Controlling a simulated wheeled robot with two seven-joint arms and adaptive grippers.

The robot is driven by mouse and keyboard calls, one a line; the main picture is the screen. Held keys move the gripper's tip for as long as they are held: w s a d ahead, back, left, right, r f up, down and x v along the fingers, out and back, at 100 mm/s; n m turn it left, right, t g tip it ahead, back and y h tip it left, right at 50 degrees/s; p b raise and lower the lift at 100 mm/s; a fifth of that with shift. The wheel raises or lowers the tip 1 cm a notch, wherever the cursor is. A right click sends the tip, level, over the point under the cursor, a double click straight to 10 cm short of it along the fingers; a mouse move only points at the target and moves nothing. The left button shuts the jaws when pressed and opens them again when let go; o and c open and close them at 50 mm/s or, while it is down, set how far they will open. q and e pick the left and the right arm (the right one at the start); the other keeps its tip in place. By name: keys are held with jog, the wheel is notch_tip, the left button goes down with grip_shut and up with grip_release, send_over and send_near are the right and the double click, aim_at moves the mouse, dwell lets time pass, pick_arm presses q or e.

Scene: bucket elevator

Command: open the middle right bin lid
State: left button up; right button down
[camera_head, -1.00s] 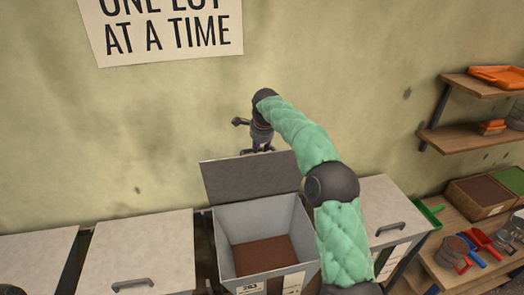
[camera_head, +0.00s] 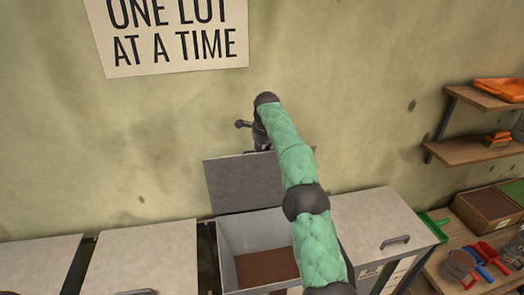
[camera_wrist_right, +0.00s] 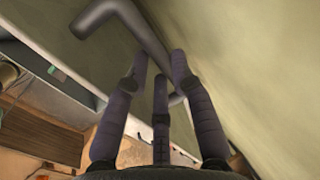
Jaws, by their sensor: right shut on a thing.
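The middle right bin (camera_head: 225,252) stands open, with brown material (camera_head: 266,268) on its floor. Its grey lid (camera_head: 243,184) is swung up, near upright, at the back by the wall. My right gripper (camera_head: 262,146) is at the lid's top edge, partly hidden by the lid and my arm. In the right wrist view my right gripper's fingers (camera_wrist_right: 160,75) are closed around the grey bar handle (camera_wrist_right: 128,22). My left gripper is not in view.
Closed bins stand left (camera_head: 142,255) and right (camera_head: 375,222) of the open one, with bar handles on their lids. At the right are wall shelves (camera_head: 470,150) and a bench with scoops (camera_head: 485,255) and boxes. My right arm crosses the open bin's right side.

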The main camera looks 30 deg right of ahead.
jog(key=shift+w+d+r, duration=0.1)
jog(key=shift+w+r, duration=0.05)
jog(key=shift+r, duration=0.1)
jog(key=c, duration=1.1)
grip_release()
jog(key=shift+o, duration=0.3)
jog(key=shift+f, duration=0.1)
jog(key=v, duration=0.7)
jog(key=shift+s+r, duration=0.2)
jog(key=shift+f, duration=0.1)
